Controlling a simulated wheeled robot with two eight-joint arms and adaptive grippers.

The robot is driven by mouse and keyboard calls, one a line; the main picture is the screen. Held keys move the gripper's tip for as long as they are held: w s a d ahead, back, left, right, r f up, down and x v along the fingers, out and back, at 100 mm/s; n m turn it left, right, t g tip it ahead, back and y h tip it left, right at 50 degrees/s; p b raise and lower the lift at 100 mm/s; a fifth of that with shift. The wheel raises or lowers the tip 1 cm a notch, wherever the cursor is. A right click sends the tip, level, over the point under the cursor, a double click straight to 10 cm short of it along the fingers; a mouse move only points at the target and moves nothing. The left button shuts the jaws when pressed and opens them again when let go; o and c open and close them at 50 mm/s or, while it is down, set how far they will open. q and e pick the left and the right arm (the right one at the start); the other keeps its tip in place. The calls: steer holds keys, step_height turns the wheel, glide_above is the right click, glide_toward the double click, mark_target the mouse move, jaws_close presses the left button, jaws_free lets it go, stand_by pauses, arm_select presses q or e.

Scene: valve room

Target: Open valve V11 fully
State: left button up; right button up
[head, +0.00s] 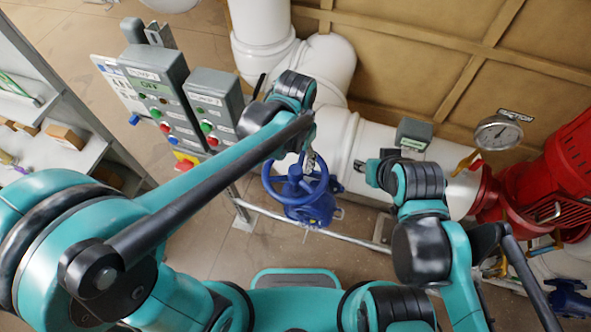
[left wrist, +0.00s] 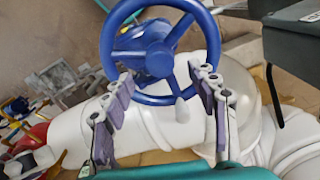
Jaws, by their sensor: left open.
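A blue valve (head: 312,211) with a round spoked handwheel (head: 269,185) stands in the middle of the head view; no tag on it is readable. In the left wrist view the blue handwheel (left wrist: 152,60) fills the upper middle, with its hub and spokes visible. My left gripper (left wrist: 162,72) is open, its two fingers apart in front of the lower wheel rim. Whether the fingertips touch the rim cannot be told. In the head view my left gripper (head: 309,161) is small and partly hidden at the wheel's upper right. My right gripper (head: 362,167) shows only in part, right of the wheel.
White pipes (head: 345,130) run behind the valve. A control panel with buttons (head: 160,95) stands left, beside a shelf (head: 75,150). A grey box (head: 414,133), a gauge (head: 497,133) and a red motor (head: 550,185) are right. A metal rail (head: 320,232) crosses below the valve.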

mark_target(295, 170)
arm_select(q)
steer(key=m, duration=0.6)
steer(key=shift+m, duration=0.3)
steer(key=m, duration=0.7)
steer(key=shift+b, duration=0.3)
steer(key=shift+s+f+b, duration=0.1)
steer(key=shift+f+b, duration=2.5)
steer(key=shift+f, duration=0.7)
steer(key=c, duration=1)
steer(key=shift+c, duration=0.2)
